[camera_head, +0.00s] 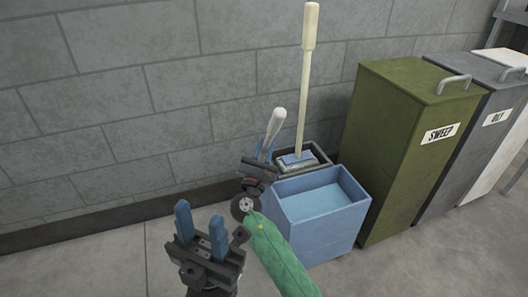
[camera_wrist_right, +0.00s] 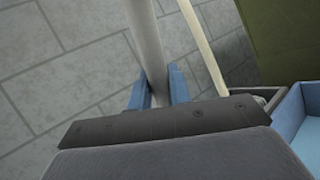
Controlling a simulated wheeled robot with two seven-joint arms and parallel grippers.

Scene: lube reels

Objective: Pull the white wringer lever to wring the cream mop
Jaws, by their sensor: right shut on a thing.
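The white wringer lever (camera_head: 276,124) rises beside the grey wringer (camera_head: 318,153), tilted to the right at its top. My right gripper (camera_head: 265,152) is shut on it below the lever's thick end. In the right wrist view the lever (camera_wrist_right: 146,45) passes between the blue fingers (camera_wrist_right: 157,93). The cream mop (camera_head: 305,85) stands nearly upright, its head in the wringer. The mop handle also shows in the right wrist view (camera_wrist_right: 203,45). My left gripper (camera_head: 202,229) is open and empty in front, its two blue fingers apart and pointing up.
The blue bucket (camera_head: 324,226), with light blue water (camera_head: 313,200), stands in front of the wringer. A green SWEEP bin (camera_head: 395,140), a grey bin (camera_head: 478,130) and a white one stand to the right. A block wall (camera_head: 130,100) is behind. The floor at left is clear.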

